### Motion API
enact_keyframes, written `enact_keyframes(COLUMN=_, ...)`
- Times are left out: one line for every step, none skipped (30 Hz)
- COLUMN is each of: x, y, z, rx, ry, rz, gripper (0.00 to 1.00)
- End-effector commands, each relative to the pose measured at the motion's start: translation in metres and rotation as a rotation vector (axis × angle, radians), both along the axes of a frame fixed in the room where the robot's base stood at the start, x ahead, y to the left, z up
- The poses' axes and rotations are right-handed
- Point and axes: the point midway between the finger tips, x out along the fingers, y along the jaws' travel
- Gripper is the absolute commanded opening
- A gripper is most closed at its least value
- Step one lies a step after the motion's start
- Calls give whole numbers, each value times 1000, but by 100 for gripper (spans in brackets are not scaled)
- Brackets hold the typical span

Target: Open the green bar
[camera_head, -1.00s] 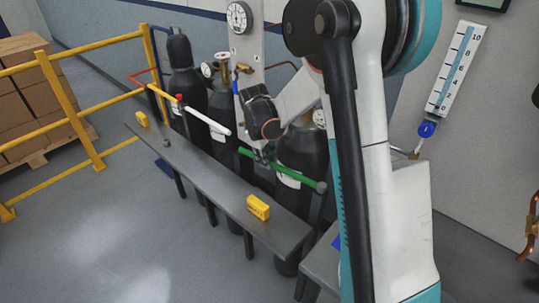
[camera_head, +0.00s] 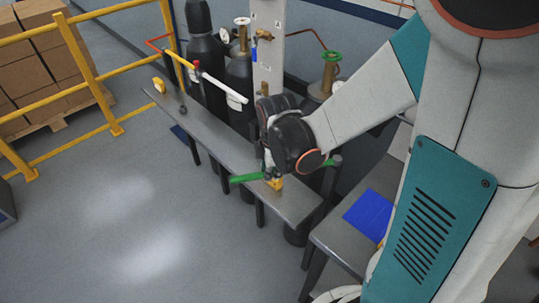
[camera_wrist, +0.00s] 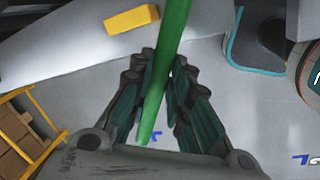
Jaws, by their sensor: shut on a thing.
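The green bar (camera_head: 246,178) shows its free end sticking out over the front edge of the grey bench. Its other part runs right behind my gripper towards a dark post (camera_head: 333,162) at the bench's right end. My gripper (camera_head: 268,172) is shut on the bar, its fingertips mostly hidden by my wrist. In the wrist view, the green bar (camera_wrist: 163,75) passes between the two dark fingers of my gripper (camera_wrist: 160,100).
A low table with a blue sheet (camera_head: 369,214) is at right. Yellow railing (camera_head: 90,70) is at left; floor in front is clear.

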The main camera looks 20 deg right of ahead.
Motion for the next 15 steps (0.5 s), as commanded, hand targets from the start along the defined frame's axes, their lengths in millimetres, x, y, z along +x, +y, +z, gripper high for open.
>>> enact_keyframes(x=-10, y=1, z=0, rx=1, ry=0, rz=37, gripper=0)
enact_keyframes(x=-15, y=1, z=0, rx=1, ry=0, rz=61, gripper=0)
enact_keyframes(x=-21, y=1, z=0, rx=1, ry=0, rz=93, gripper=0)
enact_keyframes(x=-26, y=1, z=0, rx=0, ry=0, rz=115, gripper=0)
enact_keyframes(x=-31, y=1, z=0, rx=0, ry=0, rz=138, gripper=0)
enact_keyframes(x=-36, y=1, z=0, rx=0, ry=0, rz=166, gripper=0)
enact_keyframes(x=-41, y=1, z=0, rx=1, ry=0, rz=186, gripper=0)
enact_keyframes(x=-44, y=0, z=0, rx=1, ry=0, rz=205, gripper=0)
enact_keyframes(x=-49, y=0, z=0, rx=1, ry=0, rz=229, gripper=0)
enact_keyframes(x=-52, y=-1, z=0, rx=0, ry=0, rz=245, gripper=0)
enact_keyframes(x=-55, y=-1, z=0, rx=0, ry=0, rz=260, gripper=0)
enact_keyframes(x=-59, y=-2, z=1, rx=0, ry=0, rz=278, gripper=0)
enact_keyframes(x=-62, y=-2, z=0, rx=0, ry=0, rz=291, gripper=0)
enact_keyframes(x=-64, y=-3, z=0, rx=0, ry=0, rz=304, gripper=0)
enact_keyframes(x=-67, y=-3, z=0, rx=0, ry=0, rz=317, gripper=0)
